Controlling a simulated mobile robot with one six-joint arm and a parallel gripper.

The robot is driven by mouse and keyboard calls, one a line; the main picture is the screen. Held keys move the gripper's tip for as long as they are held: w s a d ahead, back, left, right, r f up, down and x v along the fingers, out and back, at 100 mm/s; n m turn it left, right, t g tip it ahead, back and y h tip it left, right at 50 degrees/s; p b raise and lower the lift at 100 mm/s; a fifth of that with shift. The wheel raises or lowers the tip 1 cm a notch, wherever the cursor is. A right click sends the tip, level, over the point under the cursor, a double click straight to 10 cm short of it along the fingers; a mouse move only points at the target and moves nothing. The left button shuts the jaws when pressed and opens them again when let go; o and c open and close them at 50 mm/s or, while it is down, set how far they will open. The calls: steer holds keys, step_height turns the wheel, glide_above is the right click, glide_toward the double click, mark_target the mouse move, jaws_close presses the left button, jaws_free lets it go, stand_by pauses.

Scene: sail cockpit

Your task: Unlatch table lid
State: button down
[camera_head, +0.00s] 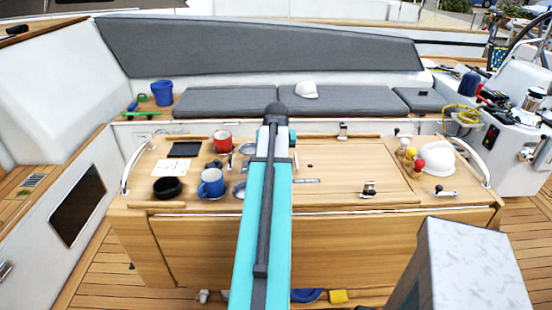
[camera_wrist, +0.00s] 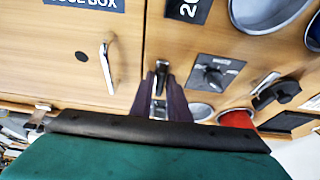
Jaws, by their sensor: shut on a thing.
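The wooden cockpit table (camera_head: 330,165) fills the middle of the head view, partly covered by my arm. In the wrist view, a wooden panel (camera_wrist: 40,50) with a silver bar handle (camera_wrist: 106,68) and a "BOX" label meets another wooden panel along a dark seam. My gripper (camera_wrist: 160,96) is at this seam, its dark fingers shut on a small metal latch (camera_wrist: 161,72). The fingers cover part of the latch, and I cannot tell its exact position. My gripper's fingers are hidden in the head view. Two small metal fittings, at the rear (camera_head: 342,131) and front (camera_head: 369,190), show right of my arm.
A red mug (camera_head: 222,141), a blue mug (camera_head: 211,184) and a black bowl (camera_head: 167,187) stand left of my arm. A black rotary switch (camera_wrist: 212,74) is right of my gripper in the wrist view.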

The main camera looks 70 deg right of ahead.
stand_by(0.3)
steer(key=c, duration=1.8)
jaws_free()
steer(key=shift+a+r, duration=0.1)
steer(key=shift+b+v, duration=1.3)
steer(key=shift+v, duration=5.45)
steer(key=shift+s+a, duration=0.1)
steer(key=shift+s, duration=0.05)
